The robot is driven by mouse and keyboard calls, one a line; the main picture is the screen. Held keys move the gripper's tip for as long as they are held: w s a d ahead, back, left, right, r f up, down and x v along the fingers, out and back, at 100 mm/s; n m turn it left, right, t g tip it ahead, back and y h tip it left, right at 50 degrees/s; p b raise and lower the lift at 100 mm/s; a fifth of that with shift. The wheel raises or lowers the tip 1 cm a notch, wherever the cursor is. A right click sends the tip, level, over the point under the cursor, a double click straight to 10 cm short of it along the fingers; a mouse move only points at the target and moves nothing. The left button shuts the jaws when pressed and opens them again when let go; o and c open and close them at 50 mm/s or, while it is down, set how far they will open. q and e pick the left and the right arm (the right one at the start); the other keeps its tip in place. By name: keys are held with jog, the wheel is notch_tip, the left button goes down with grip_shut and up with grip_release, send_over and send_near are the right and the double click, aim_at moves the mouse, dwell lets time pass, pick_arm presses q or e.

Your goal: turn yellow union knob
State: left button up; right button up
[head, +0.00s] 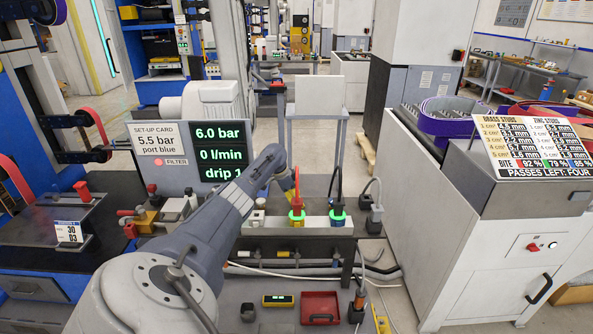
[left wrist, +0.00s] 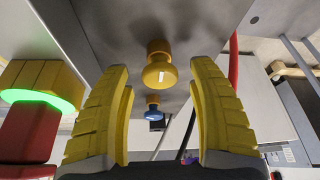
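The yellow union knob (left wrist: 158,72) shows in the left wrist view, on a short yellow stem under a grey surface. My left gripper (left wrist: 159,66) is open, with one ribbed yellow finger on each side of the knob. Gaps show between the knob and both fingers; I cannot tell how far ahead of the fingertips it lies. A smaller blue knob (left wrist: 154,113) sits beyond it. My right gripper is not in view.
Plugs with green glowing rings (head: 297,214) stand on the bench, one with a red cable. A display (head: 222,150) reads 6.0 bar, 0 l/min; the set-up card (head: 160,146) reads 5.5 bar, port blue. A red tray (head: 320,307) and cables lie lower down.

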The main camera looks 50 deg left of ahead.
pick_arm(q)
jog(key=shift+r, duration=0.1)
jog(key=v, duration=1.1)
jog(key=shift+s+r, duration=0.2)
jog(key=shift+r, duration=0.15)
